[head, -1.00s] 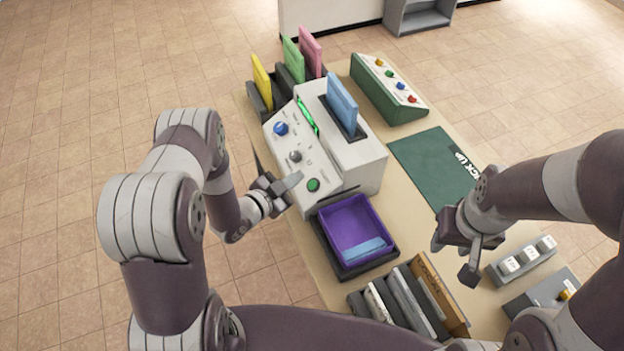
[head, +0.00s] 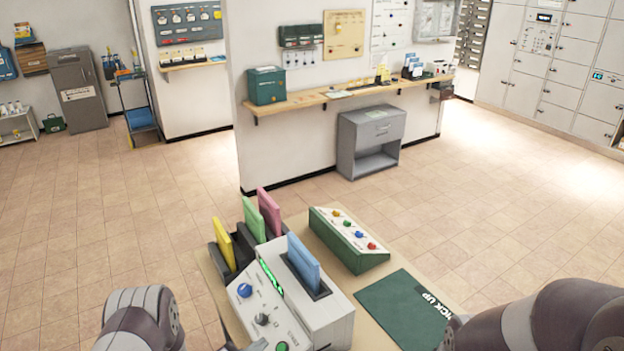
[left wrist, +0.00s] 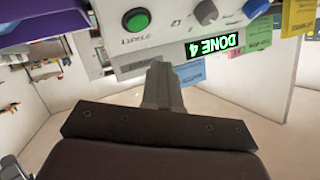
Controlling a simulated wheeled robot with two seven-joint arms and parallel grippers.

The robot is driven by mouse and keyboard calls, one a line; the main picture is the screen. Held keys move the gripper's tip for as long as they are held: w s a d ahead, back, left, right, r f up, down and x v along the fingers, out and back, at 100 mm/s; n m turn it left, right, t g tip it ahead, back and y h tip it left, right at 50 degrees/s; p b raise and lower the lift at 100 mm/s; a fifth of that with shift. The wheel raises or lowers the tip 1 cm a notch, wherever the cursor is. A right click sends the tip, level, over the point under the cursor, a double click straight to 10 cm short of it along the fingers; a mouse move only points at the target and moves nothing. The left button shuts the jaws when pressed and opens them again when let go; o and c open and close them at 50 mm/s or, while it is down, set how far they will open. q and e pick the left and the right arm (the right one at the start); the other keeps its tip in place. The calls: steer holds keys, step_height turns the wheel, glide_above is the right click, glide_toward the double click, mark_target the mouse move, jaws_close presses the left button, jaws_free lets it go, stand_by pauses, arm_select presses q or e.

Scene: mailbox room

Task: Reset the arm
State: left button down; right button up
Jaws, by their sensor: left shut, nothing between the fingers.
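My left gripper (left wrist: 160,85) shows in the left wrist view with its grey fingers shut and empty. Its tips are near the white machine's panel (left wrist: 165,45); I cannot tell if they touch. In the head view only a bit of it shows at the bottom edge. The machine (head: 322,308) has a blue knob (head: 245,290), a green button (left wrist: 136,20) and a lit green display (left wrist: 212,47) reading "DONE 4", upside down in the wrist view. A blue card (head: 303,258) stands in its slot. My right arm enters at the lower right; its gripper is out of view.
Yellow (head: 223,242), green (head: 254,220) and pink (head: 269,211) cards stand in dark holders behind the machine. A green box with coloured buttons (head: 348,240) and a green pick-up mat (head: 405,308) lie to the right. Open floor surrounds the table.

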arm_select(q)
steer(key=s+a+f+n+g+y+b, duration=0.1)
steer(key=s+a+f+n+g+y, duration=0.55)
steer(key=s+g, duration=0.2)
arm_select(e)
step_height(320, 180, down, 4)
steer(key=shift+w+a+r+b, duration=0.1)
steer(key=shift+r+b, duration=0.1)
steer(key=shift+b, duration=1.05)
steer(key=shift+f+b, duration=0.5)
steer(key=shift+s+d+f+b, duration=0.25)
steer(key=shift+s+b, duration=0.1)
steer(key=shift+w+a, duration=0.2)
steer(key=shift+w, duration=0.2)
arm_select(q)
steer(key=s+d+r+n+g, duration=0.1)
steer(key=s+r, duration=0.3)
steer(key=r, duration=0.4)
steer(key=s+d+r+n+g, duration=0.1)
steer(key=s+d+r+n, duration=0.1)
steer(key=r, duration=0.6)
steer(key=s+n, duration=0.1)
steer(key=s, duration=0.1)
steer(key=shift+s+d+r+g+y, duration=0.2)
steer(key=shift+s+r+g+y, duration=0.05)
steer(key=shift+s+g+y, duration=0.1)
arm_select(e)
steer(key=shift+s, duration=0.1)
